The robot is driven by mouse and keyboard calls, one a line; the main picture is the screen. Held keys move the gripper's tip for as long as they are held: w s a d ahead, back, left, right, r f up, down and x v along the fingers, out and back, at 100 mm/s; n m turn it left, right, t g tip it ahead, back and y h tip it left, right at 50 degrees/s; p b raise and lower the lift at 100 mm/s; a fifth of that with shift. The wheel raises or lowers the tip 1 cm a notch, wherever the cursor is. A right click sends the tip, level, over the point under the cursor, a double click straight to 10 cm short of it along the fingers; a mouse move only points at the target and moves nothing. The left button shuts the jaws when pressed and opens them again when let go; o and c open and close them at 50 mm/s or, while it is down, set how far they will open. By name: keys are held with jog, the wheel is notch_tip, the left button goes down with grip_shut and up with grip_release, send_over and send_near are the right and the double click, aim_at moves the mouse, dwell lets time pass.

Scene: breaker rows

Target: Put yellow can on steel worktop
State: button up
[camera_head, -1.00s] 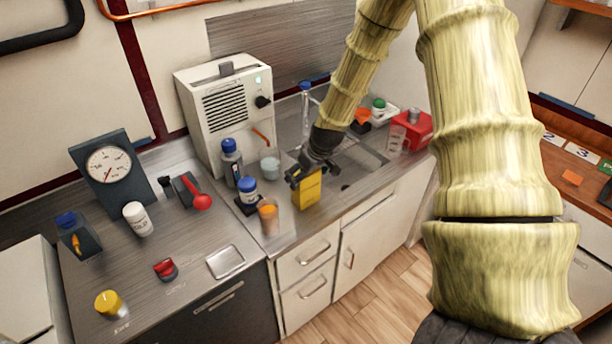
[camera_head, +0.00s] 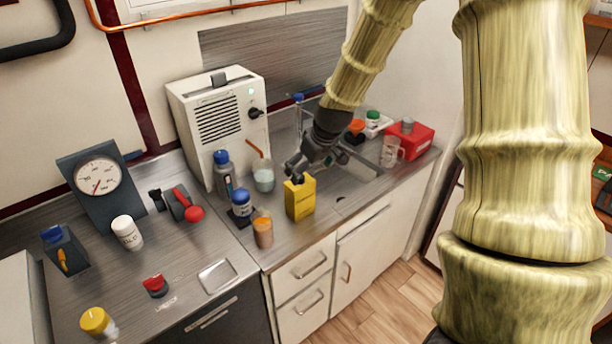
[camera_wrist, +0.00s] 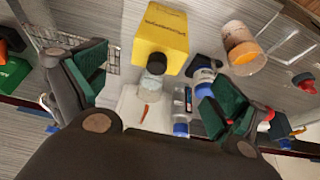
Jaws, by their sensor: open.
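The yellow can (camera_head: 300,200) is a boxy can standing upright on the steel worktop (camera_head: 285,248), near its front edge and left of the sink. In the wrist view the yellow can (camera_wrist: 162,32) shows its printed side and a dark cap. My gripper (camera_head: 297,170) is open and empty, just above and behind the can in the head view. In the wrist view the two green-padded fingers of my gripper (camera_wrist: 160,78) are spread wide, with the can beyond them and no visible contact.
An orange-filled jar (camera_head: 263,230), a blue-capped jar (camera_head: 241,204), a blue-capped bottle (camera_head: 223,172) and a beaker (camera_head: 264,177) stand left of the can. The sink (camera_head: 355,168) and a red box (camera_head: 412,138) lie right. Bare worktop shows in front of the can.

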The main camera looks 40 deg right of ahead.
jog(key=shift+m+g+h, duration=0.3)
jog(key=shift+g+h, duration=0.1)
jog(key=shift+g, duration=0.4)
jog(key=s+a+f, duration=0.1)
jog(key=s+f, duration=0.1)
jog(key=f, duration=0.2)
jog(key=s+a+f, duration=0.2)
jog(key=f, duration=0.2)
jog(key=s+a+f, duration=0.2)
jog(key=f, duration=0.2)
jog(key=shift+a+f, duration=0.1)
jog(key=shift+a, duration=0.15)
jog(key=s+a+f+g, duration=0.1)
jog(key=s+a+f, duration=0.4)
jog(key=s+f, duration=0.2)
jog(key=s+a+f+g, duration=0.1)
jog(key=s+a+f, duration=0.4)
jog(key=s+f, duration=0.3)
jog(key=s+a+f+g, duration=0.1)
jog(key=s+a+f, duration=0.4)
jog(key=s, duration=0.9)
notch_tip(320, 180, down, 2)
jog(key=shift+s+a+f+m, duration=0.2)
jog(key=shift+s+f+m, duration=0.05)
jog(key=shift+m, duration=0.15)
jog(key=shift+c, duration=0.4)
